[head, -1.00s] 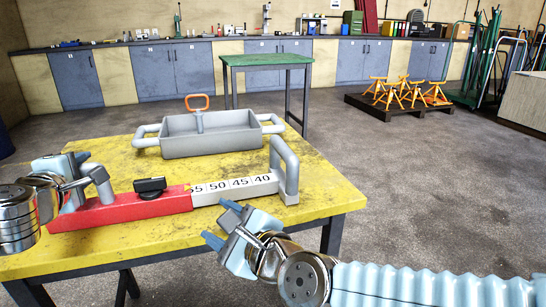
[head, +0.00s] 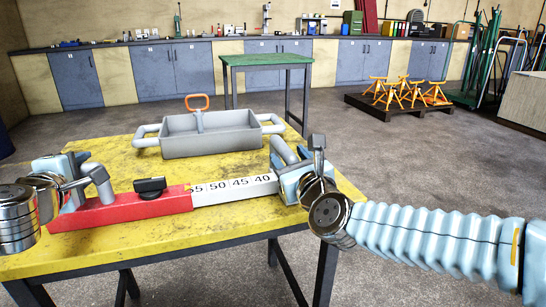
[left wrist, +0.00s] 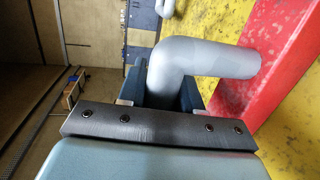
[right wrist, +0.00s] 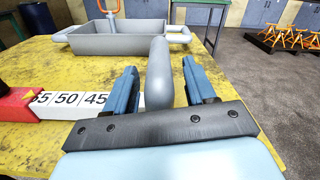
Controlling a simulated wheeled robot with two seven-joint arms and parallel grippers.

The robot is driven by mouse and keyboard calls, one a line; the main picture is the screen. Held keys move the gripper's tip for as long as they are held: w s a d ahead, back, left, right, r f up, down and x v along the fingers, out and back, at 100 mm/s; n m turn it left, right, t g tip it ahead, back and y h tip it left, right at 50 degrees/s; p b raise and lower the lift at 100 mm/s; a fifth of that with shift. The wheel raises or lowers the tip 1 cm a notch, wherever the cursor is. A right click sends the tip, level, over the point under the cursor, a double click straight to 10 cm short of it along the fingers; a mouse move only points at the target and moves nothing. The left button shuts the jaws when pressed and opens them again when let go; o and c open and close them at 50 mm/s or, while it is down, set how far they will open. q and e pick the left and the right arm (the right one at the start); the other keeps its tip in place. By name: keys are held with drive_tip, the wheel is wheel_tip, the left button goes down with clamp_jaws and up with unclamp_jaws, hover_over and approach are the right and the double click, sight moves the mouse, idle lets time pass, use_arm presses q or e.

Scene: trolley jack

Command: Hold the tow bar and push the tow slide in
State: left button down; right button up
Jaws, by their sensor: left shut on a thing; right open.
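The red tow bar (head: 120,211) lies on the yellow table, with a grey handle at its left end. My left gripper (head: 72,182) is shut on that grey handle, which shows between its jaws in the left wrist view (left wrist: 170,80). The white tow slide (head: 235,188) sticks out of the bar's right end, showing the numbers 55, 50, 45 and 40. My right gripper (head: 290,168) is at the slide's grey end handle (right wrist: 158,75). In the right wrist view its open jaws stand on either side of the handle, with gaps. A black knob (head: 150,186) sits on the bar.
A grey tray (head: 212,143) with side handles and an orange-topped grip stands at the table's back. The yellow table's (head: 100,148) front edge is near my right arm. A green-topped table (head: 265,60) and a pallet of orange stands (head: 400,95) are farther back.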

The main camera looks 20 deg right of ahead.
drive_tip(key=shift+w, duration=0.5)
drive_tip(key=shift+c, duration=0.5)
clamp_jaws()
use_arm(q)
drive_tip(key=shift+d+f, duration=0.1)
drive_tip(key=shift+d, duration=0.1)
use_arm(e)
drive_tip(key=a, duration=1.4)
drive_tip(key=shift+r, duration=0.1)
drive_tip(key=shift+c, duration=0.5)
unclamp_jaws()
drive_tip(key=shift+o, duration=1)
